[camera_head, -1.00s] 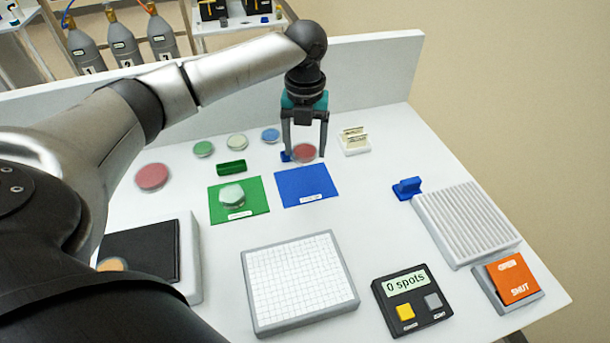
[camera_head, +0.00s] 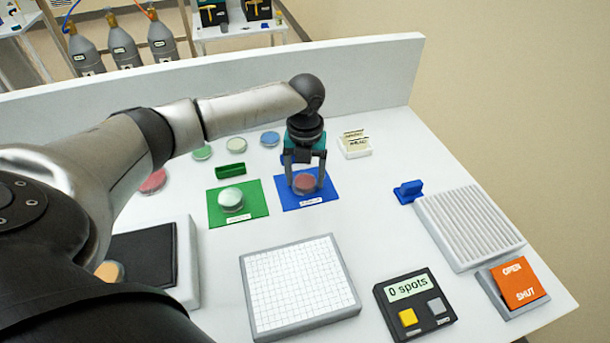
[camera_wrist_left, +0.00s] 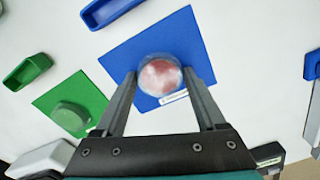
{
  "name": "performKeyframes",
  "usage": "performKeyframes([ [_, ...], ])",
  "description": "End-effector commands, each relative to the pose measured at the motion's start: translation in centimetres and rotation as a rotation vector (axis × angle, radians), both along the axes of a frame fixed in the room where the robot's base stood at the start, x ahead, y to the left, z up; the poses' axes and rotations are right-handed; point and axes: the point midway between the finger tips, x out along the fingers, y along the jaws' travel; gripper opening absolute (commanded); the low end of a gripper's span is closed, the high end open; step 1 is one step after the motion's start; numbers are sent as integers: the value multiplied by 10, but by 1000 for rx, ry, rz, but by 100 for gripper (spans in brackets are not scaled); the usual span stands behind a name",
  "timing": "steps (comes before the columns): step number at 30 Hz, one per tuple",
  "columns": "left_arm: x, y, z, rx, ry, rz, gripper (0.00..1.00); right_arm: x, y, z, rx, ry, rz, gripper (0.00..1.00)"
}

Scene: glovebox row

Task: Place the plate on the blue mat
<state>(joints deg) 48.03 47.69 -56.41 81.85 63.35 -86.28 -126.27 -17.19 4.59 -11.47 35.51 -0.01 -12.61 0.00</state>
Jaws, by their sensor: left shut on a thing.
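My left gripper (camera_head: 305,183) is over the blue mat (camera_head: 328,197) and shut on a round plate with a red fill (camera_head: 304,182). In the left wrist view the plate (camera_wrist_left: 160,76) sits between the two fingertips, with the blue mat (camera_wrist_left: 180,38) behind it on all sides. The plate is at or just above the mat; I cannot tell whether it touches. The mat has a white label at its front edge. My right gripper is not in view.
A green mat (camera_head: 256,210) with a pale round dish (camera_head: 231,199) lies just left. Other round dishes stand behind, including a blue one (camera_head: 270,138). A green holder (camera_head: 230,171), a white rack (camera_head: 354,144) and a blue holder (camera_head: 408,191) are nearby. A white grid pad (camera_head: 300,285) lies in front.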

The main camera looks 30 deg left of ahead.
Motion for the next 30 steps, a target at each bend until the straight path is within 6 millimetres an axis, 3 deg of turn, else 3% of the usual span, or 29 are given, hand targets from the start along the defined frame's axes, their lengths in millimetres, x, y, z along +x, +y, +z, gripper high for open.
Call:
performKeyframes([
  [2,0,0,-3,0,1,0,11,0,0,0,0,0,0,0],
  [3,0,0,-2,0,0,0,77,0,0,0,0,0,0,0],
  [9,0,0,-2,0,0,0,100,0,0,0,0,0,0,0],
  [20,0,0,7,0,-1,0,100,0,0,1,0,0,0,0],
  [30,1,0,76,-1,-4,0,100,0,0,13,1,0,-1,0],
])
